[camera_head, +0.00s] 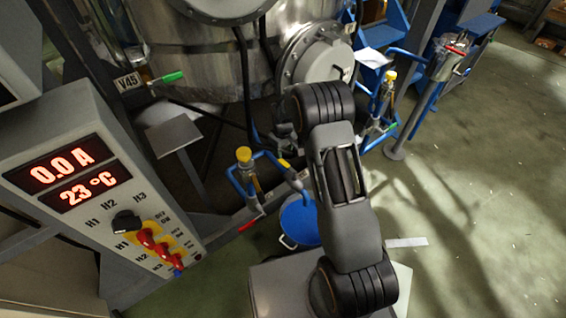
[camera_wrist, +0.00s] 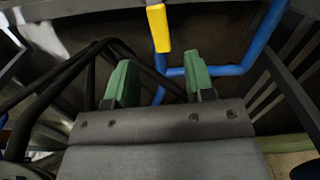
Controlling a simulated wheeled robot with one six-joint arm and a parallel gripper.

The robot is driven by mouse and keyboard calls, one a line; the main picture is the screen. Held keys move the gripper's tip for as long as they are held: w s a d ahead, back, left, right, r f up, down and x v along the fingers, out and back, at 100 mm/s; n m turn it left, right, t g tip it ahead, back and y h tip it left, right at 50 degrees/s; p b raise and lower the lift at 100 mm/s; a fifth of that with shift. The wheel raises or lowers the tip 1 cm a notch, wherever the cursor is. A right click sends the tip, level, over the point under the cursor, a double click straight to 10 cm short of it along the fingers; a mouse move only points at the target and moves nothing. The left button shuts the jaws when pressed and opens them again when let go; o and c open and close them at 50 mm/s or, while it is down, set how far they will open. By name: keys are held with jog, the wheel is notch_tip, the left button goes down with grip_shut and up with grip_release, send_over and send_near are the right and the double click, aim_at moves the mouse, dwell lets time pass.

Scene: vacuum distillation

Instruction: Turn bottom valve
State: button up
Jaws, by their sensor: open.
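A yellow valve handle (camera_wrist: 158,27) shows in the wrist view on an upright blue pipe (camera_wrist: 160,63), near the top edge of the picture. My gripper (camera_wrist: 158,84) has two green fingers that stand apart, with nothing held between them. The yellow handle lies beyond the fingertips, in line with the gap, and is not touched. In the head view, a small yellow handle (camera_head: 284,163) sits on the blue piping below the steel vessel (camera_head: 195,65). My arm covers the area beside it, and my gripper is hidden there. I cannot tell from a label which valve is the bottom one.
A control panel (camera_head: 75,130) with red digits stands at the left. A green-handled valve (camera_head: 172,77), a red handle (camera_head: 249,224) and a blue bucket (camera_head: 300,222) are around the piping. Dark bars flank my gripper in the wrist view. Open floor (camera_head: 480,200) lies at the right.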

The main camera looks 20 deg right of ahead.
aim_at(283, 162)
jog(key=shift+f+b, duration=0.85)
jog(key=shift+f, duration=2.25)
grip_shut()
